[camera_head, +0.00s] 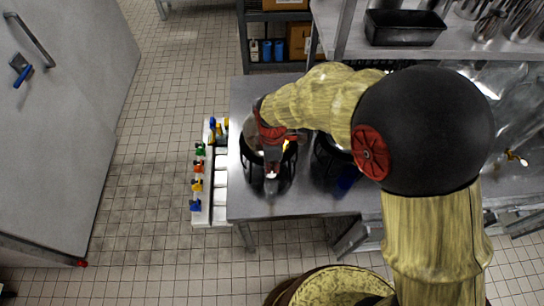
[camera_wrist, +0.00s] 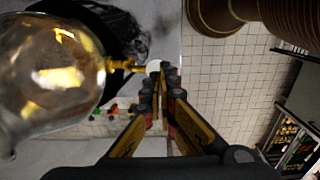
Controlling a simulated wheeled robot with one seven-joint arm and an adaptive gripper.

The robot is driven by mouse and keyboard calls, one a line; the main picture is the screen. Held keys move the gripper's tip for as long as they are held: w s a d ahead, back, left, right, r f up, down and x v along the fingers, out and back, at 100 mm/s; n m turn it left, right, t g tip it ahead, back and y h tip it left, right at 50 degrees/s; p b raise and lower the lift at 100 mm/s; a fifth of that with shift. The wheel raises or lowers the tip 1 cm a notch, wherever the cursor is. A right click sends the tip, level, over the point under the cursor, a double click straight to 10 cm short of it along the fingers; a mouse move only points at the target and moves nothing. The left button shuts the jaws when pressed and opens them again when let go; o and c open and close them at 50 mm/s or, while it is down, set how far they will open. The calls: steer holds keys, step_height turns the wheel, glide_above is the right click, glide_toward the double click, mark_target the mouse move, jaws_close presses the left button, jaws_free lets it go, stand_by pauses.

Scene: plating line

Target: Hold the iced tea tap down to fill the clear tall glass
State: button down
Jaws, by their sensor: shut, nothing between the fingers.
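My gripper (camera_head: 271,172) is over the left part of the steel table, pointing down, with its fingers shut and empty. In the wrist view its fingertips (camera_wrist: 165,72) are beside the brass tap (camera_wrist: 125,65) of a large clear round vessel (camera_wrist: 48,72). A small pale piece (camera_wrist: 153,66) shows at the tap's end by the fingertips; I cannot tell whether they touch. I cannot tell which drink the tap serves. I cannot make out the clear tall glass for certain in either view.
The steel table (camera_head: 300,204) carries dark round items around my gripper. A white rack with coloured valves (camera_head: 221,213) stands along its left edge. A shelf with a black bin (camera_head: 404,28) is at the back right. Tiled floor is free on the left.

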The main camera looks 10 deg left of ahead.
steer(key=shift+f, duration=1.05)
steer(key=shift+s+f+t+b, duration=0.2)
steer(key=shift+t+b, duration=0.1)
steer(key=shift+b, duration=0.25)
